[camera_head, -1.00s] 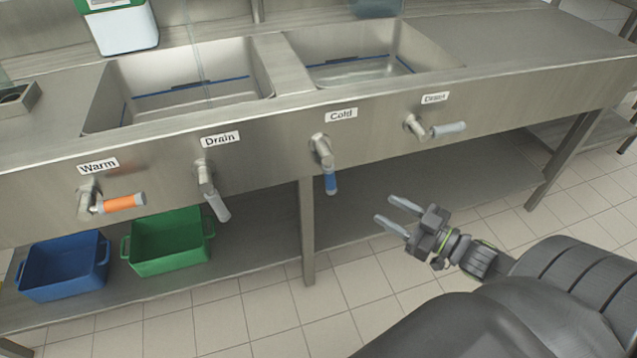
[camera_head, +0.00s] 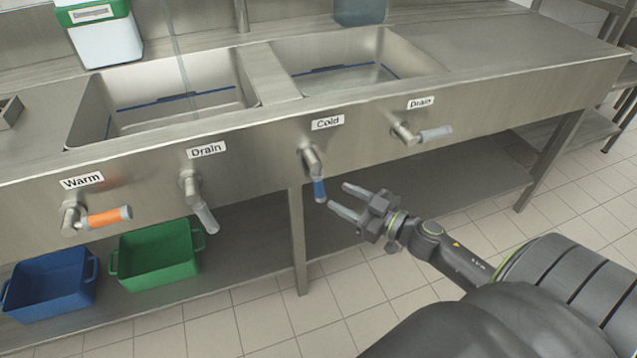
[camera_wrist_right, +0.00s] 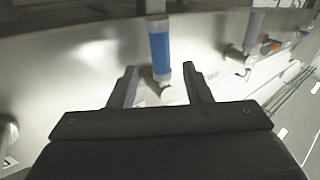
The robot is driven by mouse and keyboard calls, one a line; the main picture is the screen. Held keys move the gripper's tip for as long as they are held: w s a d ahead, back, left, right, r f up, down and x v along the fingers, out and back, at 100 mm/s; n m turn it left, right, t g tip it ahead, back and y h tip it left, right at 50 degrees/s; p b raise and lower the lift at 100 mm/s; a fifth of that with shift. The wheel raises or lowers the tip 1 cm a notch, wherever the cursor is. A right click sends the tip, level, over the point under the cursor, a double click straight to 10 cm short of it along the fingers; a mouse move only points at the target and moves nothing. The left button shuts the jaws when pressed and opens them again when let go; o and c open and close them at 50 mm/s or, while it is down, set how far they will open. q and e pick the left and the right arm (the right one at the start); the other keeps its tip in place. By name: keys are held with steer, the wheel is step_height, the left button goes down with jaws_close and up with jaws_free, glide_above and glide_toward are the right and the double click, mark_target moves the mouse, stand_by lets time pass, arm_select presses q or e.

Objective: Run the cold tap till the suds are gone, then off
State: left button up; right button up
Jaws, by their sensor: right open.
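The cold tap's lever (camera_head: 319,189) has a blue grip and hangs down below the label "Cold" (camera_head: 327,122) on the sink's front. My right gripper (camera_head: 338,198) is open and empty, just right of the blue grip and close to it. In the right wrist view the blue grip (camera_wrist_right: 160,50) hangs ahead of the two open fingers (camera_wrist_right: 160,80), roughly in line with the gap between them. The right basin (camera_head: 350,75) shows a blue line around its inside; I cannot make out suds in it. My left gripper is not in view.
A lever labelled "Drain" (camera_head: 434,134) points right, to the right of the cold tap. Another drain lever (camera_head: 206,218) hangs down, and an orange warm lever (camera_head: 105,218) points right. Blue (camera_head: 50,285) and green (camera_head: 157,262) bins sit on the lower shelf.

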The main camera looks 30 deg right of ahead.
mark_target(323, 188)
steer(key=p+x, duration=0.1)
steer(key=x, duration=0.6)
steer(key=shift+w+a, duration=0.2)
steer(key=shift+w, duration=0.15)
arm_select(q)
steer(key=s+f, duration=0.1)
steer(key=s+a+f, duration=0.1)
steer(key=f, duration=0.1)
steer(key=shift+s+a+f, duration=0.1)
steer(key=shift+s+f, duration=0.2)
arm_select(e)
jaws_close()
arm_select(q)
steer(key=shift+p, duration=0.3)
